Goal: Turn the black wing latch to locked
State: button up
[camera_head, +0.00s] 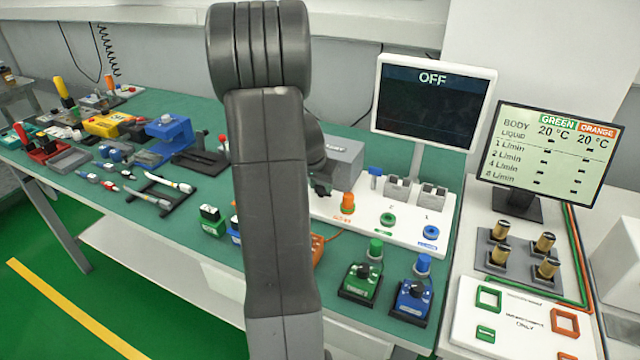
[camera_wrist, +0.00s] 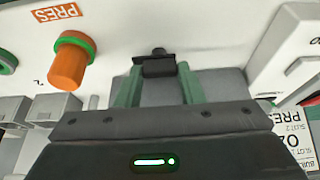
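The black wing latch (camera_wrist: 158,66) shows in the wrist view, between the two green fingers of my gripper (camera_wrist: 160,84). The fingers stand apart, one on each side of it. Whether they press on it or leave a small gap cannot be made out. The latch's wing looks roughly crosswise in this view, and its exact turn is partly hidden by the fingers. In the head view my gripper (camera_head: 321,187) is a dark shape mostly hidden behind my arm, at the left part of the white panel (camera_head: 330,210). The latch is not clear there.
An orange knob (camera_wrist: 72,62) with a green collar stands beside the latch; it also shows in the head view (camera_head: 348,202). The grey box (camera_head: 340,160) stands behind. A screen reading OFF (camera_head: 432,105) stands upright. Green and blue devices (camera_head: 360,284) sit in front of the panel.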

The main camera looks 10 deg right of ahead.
jog(key=shift+n, duration=0.4)
jog(key=n+p, duration=0.1)
jog(key=n+y+p, duration=0.1)
jog(key=n, duration=0.1)
jog(key=shift+d+r+t+p, duration=0.15)
jog(key=shift+t+p, duration=0.15)
jog(key=shift+n+y, duration=0.9)
jog(key=shift+n, duration=0.8)
jog(key=o, duration=1)
jog(key=v, duration=1.3)
jog(key=shift+s+d+r, duration=0.15)
jog(key=shift+s, duration=0.1)
